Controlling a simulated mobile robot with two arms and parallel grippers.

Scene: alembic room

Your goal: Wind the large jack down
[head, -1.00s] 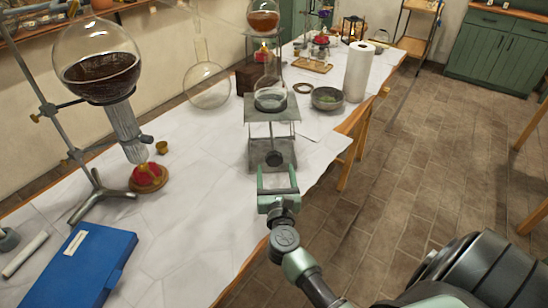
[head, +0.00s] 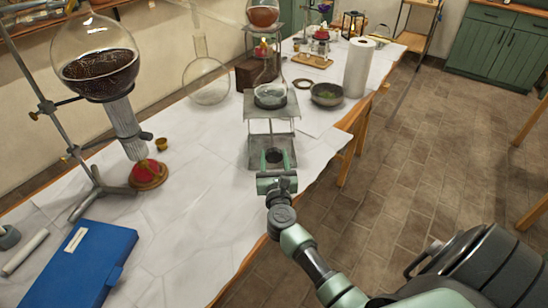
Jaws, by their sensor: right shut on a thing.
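The large jack (head: 287,112) is a grey metal stand on the white-covered table, with its top plate raised well above its base. The jack's dark round knob (head: 273,156) faces me at the front, low down near the base. My right gripper (head: 274,163) is at the knob and shut on it, its pale green palm close in front. The gripper partly hides the front of the base. My left gripper is not in view.
A blue case (head: 85,262) lies at the front left. A bowl (head: 327,94) and a paper roll (head: 358,68) stand right of the jack.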

